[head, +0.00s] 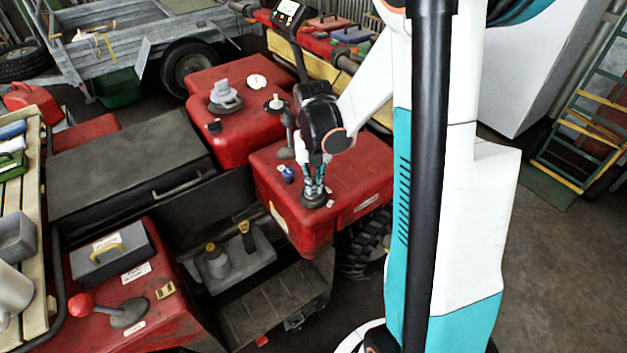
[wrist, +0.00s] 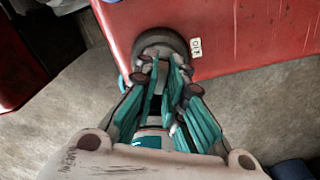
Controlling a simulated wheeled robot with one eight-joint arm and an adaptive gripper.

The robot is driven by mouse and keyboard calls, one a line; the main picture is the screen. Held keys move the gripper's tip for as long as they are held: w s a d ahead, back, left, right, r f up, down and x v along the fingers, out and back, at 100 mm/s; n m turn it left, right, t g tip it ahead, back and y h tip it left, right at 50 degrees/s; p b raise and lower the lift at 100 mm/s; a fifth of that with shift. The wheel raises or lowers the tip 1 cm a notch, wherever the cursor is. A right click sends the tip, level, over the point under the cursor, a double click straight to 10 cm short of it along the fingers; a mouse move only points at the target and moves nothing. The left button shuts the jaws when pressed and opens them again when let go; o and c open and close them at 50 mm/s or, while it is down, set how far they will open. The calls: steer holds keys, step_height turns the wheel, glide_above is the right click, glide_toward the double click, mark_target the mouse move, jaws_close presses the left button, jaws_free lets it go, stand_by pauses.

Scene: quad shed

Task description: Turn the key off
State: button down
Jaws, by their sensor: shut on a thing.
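The key switch (head: 314,201) is a dark round base on the top of the red body panel (head: 345,180), near its front edge. It also shows in the wrist view as a dark disc (wrist: 161,44) at the red panel's edge. My gripper (head: 313,190) points down onto this switch. In the wrist view my gripper's teal fingers (wrist: 166,72) are closed together right at the disc. They are shut on the key, which is mostly hidden between them, so its turned position cannot be read.
A small white label (wrist: 196,46) sits beside the switch. A blue knob (head: 288,174) and a black lever (head: 287,135) stand close to my gripper on the left. A red-knobbed lever (head: 100,308) and black seat (head: 130,165) lie further left. Open floor (head: 560,270) lies right.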

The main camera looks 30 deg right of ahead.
steer(key=c, duration=1.7)
jaws_free()
steer(key=shift+r+p, duration=2.9)
steer(key=shift+r, duration=1.15)
